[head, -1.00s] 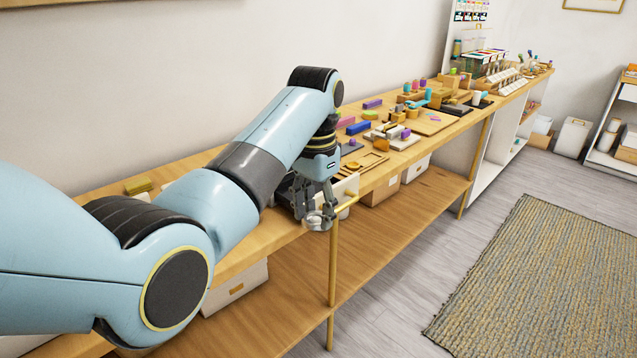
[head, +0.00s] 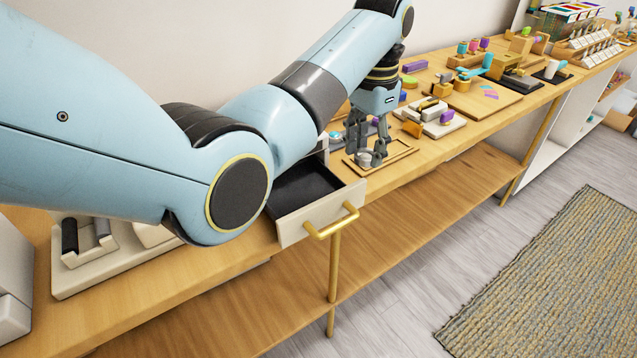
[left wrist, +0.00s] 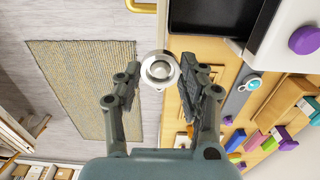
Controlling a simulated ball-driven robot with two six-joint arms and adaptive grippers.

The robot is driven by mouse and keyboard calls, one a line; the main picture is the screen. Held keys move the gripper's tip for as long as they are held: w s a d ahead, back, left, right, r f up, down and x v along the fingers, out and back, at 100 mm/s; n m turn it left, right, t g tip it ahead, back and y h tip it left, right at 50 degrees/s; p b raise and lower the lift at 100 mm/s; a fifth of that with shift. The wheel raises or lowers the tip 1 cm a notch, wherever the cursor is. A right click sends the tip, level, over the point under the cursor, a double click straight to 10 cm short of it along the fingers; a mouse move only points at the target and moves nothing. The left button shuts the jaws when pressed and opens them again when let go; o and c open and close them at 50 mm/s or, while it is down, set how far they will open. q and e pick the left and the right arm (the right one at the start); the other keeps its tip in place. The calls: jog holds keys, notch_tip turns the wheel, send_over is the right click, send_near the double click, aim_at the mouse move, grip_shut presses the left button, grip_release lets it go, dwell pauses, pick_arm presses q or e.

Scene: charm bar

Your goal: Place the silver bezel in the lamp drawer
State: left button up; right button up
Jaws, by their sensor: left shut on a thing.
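The silver bezel (head: 365,159) is a small shiny ring-shaped piece. In the left wrist view the bezel (left wrist: 160,69) sits between the two fingertips (left wrist: 164,78). The open drawer (head: 323,216) has a pale front, a gold handle and a dark interior that looks empty where visible. In the left wrist view the dark drawer interior (left wrist: 210,16) is at the top.
A flat wooden frame (head: 400,153) lies on the bench by the gripper. A pale stand with dark rollers (head: 90,250) is at lower left.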

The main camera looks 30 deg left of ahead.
pick_arm(q)
jog(key=p, duration=0.2)
send_near(307, 201)
jog(key=shift+w+d+f, duration=0.2)
jog(key=shift+w+d, duration=0.1)
jog(key=shift+d, duration=0.2)
jog(key=shift+w+d+f, duration=0.2)
jog(key=shift+w+d, duration=0.05)
jog(key=shift+d, duration=0.25)
jog(key=shift+s+a+f, duration=0.3)
jog(key=shift+a+f, duration=0.2)
jog(key=shift+a, duration=0.05)
jog(key=shift+s+a+f, duration=0.3)
jog(key=shift+a+f, duration=0.15)
jog(key=shift+a, duration=0.05)
notch_tip(307, 201, down, 4)
jog(key=shift+r, duration=0.25)
jog(key=shift+f, duration=0.4)
jog(key=o, duration=0.6)
pick_arm(e)
jog(key=s+r, duration=0.2)
jog(key=s, duration=0.1)
jog(key=shift+r, duration=0.25)
